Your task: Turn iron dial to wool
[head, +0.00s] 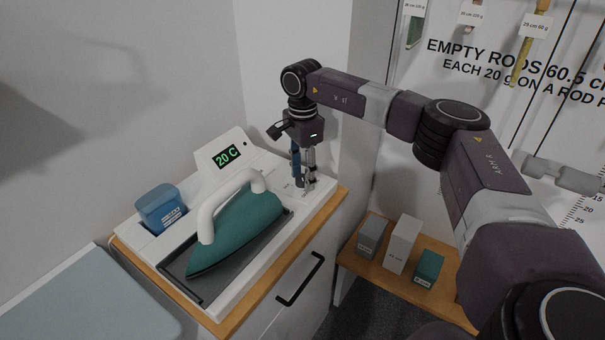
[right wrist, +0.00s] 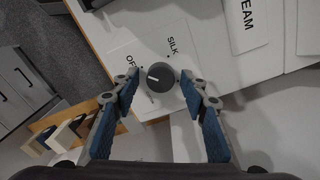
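The iron station's dial (right wrist: 157,77) is a dark round knob with a white pointer line, seen in the right wrist view. The line points left, roughly towards the "OFF" label (right wrist: 131,62); a "SILK" label (right wrist: 173,46) is above the dial. No wool label is readable. My right gripper (right wrist: 160,76) has its two blue-padded fingers on either side of the dial, with small gaps appearing between tips and knob. In the head view the right gripper (head: 304,183) points down at the station's right end and hides the dial. My left gripper is not in view.
A teal iron (head: 240,230) with a white handle rests on the station's dark plate. A display (head: 227,156) reads 20 C. A blue water tank (head: 160,207) is at the left. Several boxes (head: 402,243) stand on a low wooden shelf at the right.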

